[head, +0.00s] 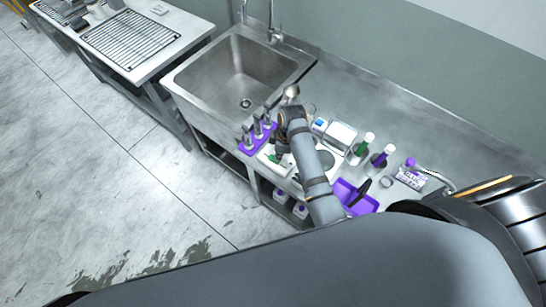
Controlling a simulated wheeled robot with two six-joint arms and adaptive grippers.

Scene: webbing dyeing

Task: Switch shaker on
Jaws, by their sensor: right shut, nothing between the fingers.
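My right arm reaches up from the lower right to the steel counter, and its wrist bends down. The right gripper (277,158) is small and dark there, shut and empty. It is just over or at a white flat device (268,160), possibly the shaker, with a small green item on it. The wrist and forearm hide much of this device. I cannot make out a switch or whether the gripper touches it. My left gripper is not in view.
A purple rack (250,147) with upright grey pieces stands left of the wrist. A white box with a blue end (340,133), green-and-white and purple-and-white bottles (382,155) and a purple tray (358,199) lie to the right. A steel sink (235,75) is behind.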

